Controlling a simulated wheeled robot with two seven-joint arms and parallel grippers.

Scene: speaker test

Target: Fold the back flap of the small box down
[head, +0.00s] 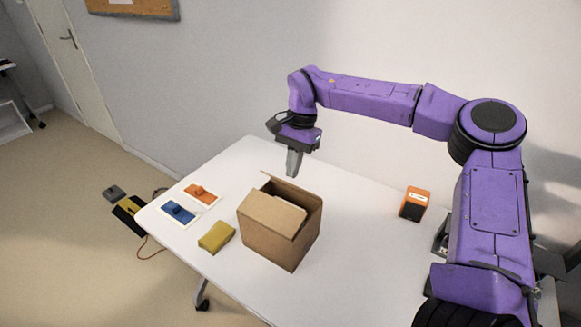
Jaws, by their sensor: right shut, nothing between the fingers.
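The small brown cardboard box (270,240) stands on the white table with its top partly open. A lighter flap (274,212) slants over the left part of the opening, and a dark gap shows to its right. The back flap (285,181) shows as a thin, raised strip along the far edge; its exact angle is hard to tell. My right gripper (292,173) points down just above and behind that far edge, shut and empty. Whether its tips touch the flap cannot be told. My left gripper is not in view.
The white table (350,262) also holds a mustard-yellow block (216,236), a blue piece (178,212) and an orange piece (202,194) on white plates at the left, and an orange-and-black box (414,204) at the right. A wall stands close behind.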

